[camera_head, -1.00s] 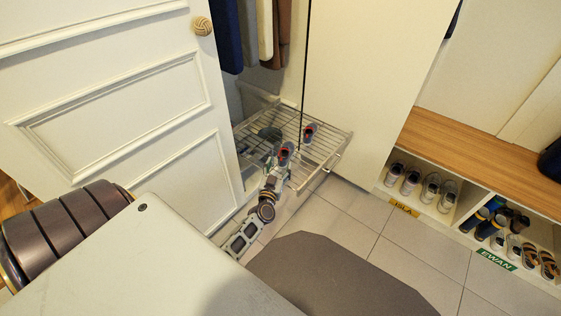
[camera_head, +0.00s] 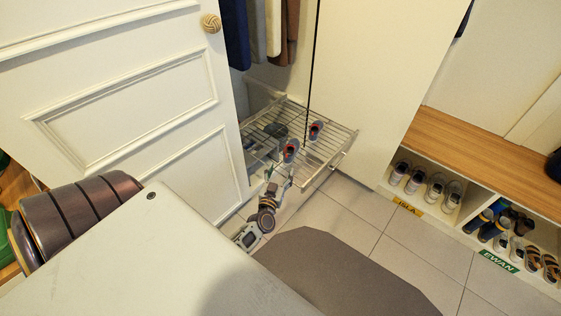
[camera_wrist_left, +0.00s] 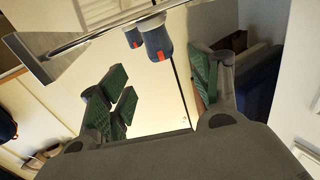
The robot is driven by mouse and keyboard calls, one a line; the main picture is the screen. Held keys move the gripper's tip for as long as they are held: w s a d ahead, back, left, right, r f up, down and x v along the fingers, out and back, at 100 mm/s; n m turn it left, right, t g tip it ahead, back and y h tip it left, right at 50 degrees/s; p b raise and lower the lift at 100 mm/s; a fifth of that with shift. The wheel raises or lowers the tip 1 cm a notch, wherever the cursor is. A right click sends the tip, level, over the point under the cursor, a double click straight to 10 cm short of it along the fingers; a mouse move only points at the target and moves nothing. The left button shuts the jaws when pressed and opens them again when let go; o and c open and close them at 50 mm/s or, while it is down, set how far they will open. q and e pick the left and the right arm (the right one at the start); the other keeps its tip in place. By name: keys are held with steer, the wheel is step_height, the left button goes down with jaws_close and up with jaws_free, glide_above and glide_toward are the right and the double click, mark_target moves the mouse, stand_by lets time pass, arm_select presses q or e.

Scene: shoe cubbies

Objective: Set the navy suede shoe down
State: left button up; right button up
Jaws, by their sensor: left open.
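The navy shoe (camera_head: 291,150) with red inside rests near the front edge of the pull-out wire rack (camera_head: 335,160). A matching shoe (camera_head: 315,130) sits on the rack behind and to its right. My left gripper (camera_head: 277,177) is just in front of the rack's front edge, open and apart from the near shoe. In the left wrist view the green finger pads (camera_wrist_left: 160,88) stand wide apart with nothing between them. The near shoe (camera_wrist_left: 157,43) shows beyond them, on the rack, with an orange-red tab. My right gripper is not in view.
A dark item (camera_head: 275,130) lies at the rack's left. The open white door (camera_head: 140,100) stands to the left. Hanging clothes (camera_head: 262,30) are above the rack. Labelled cubbies with shoes (camera_head: 425,188) stand at the right. Tiled floor is free in front of the cabinet.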

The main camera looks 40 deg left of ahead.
arm_select(q)
steer(key=d+m+h, duration=0.1)
steer(key=d+h, duration=0.1)
steer(key=d, duration=0.1)
steer(key=d+m+h, duration=0.1)
steer(key=d+h, duration=0.1)
steer(key=d, duration=0.1)
steer(key=d+m+g+h, duration=0.1)
steer(key=d+h, duration=0.1)
steer(key=d, duration=0.2)
steer(key=shift+s+d+f, duration=0.1)
steer(key=shift+s+f, duration=0.1)
steer(key=shift+s, duration=0.1)
steer(key=s+d+f+m+g+h, duration=0.3)
steer(key=s+d+g+h, duration=0.25)
steer(key=s+d, duration=0.55)
steer(key=s+d+g+y, duration=0.2)
steer(key=s+g, duration=0.3)
steer(key=s, duration=0.3)
steer(key=shift+d+f, duration=0.15)
steer(key=shift+d, duration=0.1)
steer(key=shift+w, duration=0.1)
